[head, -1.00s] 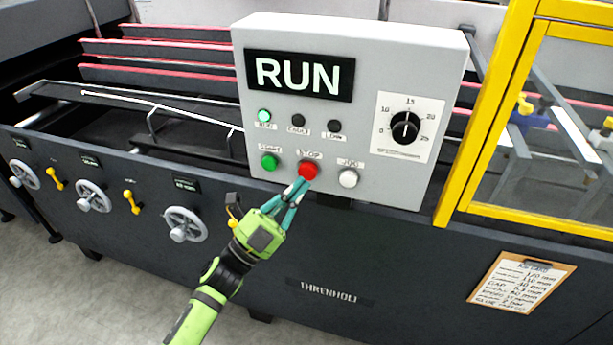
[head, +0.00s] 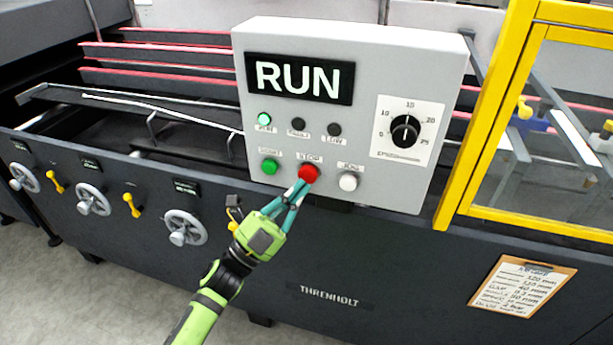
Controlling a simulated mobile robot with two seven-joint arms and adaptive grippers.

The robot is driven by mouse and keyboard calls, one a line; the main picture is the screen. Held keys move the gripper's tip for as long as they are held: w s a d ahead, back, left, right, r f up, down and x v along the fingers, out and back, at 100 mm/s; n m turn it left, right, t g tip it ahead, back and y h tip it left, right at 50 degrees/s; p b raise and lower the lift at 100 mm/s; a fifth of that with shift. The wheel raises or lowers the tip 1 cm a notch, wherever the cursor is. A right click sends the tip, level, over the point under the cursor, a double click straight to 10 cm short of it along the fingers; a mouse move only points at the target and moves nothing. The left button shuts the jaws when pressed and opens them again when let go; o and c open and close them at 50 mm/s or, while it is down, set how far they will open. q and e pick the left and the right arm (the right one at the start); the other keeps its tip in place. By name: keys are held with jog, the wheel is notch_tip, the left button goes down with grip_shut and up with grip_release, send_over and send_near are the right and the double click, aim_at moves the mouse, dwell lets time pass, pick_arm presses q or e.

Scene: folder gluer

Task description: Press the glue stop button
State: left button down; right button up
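The grey control box (head: 285,122) stands on the machine's front. Its red button (head: 308,174), labelled STOP, sits in the lower row between a green button (head: 270,166) and a white button (head: 348,182). The display (head: 299,78) reads RUN, and the green RUN lamp (head: 264,118) is lit. My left gripper (head: 299,186) points up at the red button, with its teal fingers drawn together and empty. The fingertips overlap the button's lower left edge; whether they touch it I cannot tell. My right gripper is not in view.
A black dial (head: 405,130) is on the box's right side. A yellow guard frame (head: 482,120) stands right of the box. Handwheels (head: 185,228) and yellow levers (head: 132,203) stick out at left. A clipboard (head: 522,287) hangs at lower right.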

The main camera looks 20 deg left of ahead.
pick_arm(q)
jog(key=shift+w, duration=0.2)
dwell(0.4)
jog(key=shift+w, duration=0.25)
jog(key=shift+w+b, duration=0.45)
dwell(0.6)
jog(key=shift+s, duration=0.15)
jog(key=shift+s+p, duration=0.35)
jog(key=shift+s, duration=0.45)
jog(key=shift+s+p, duration=0.8)
jog(key=shift+s, duration=1.7)
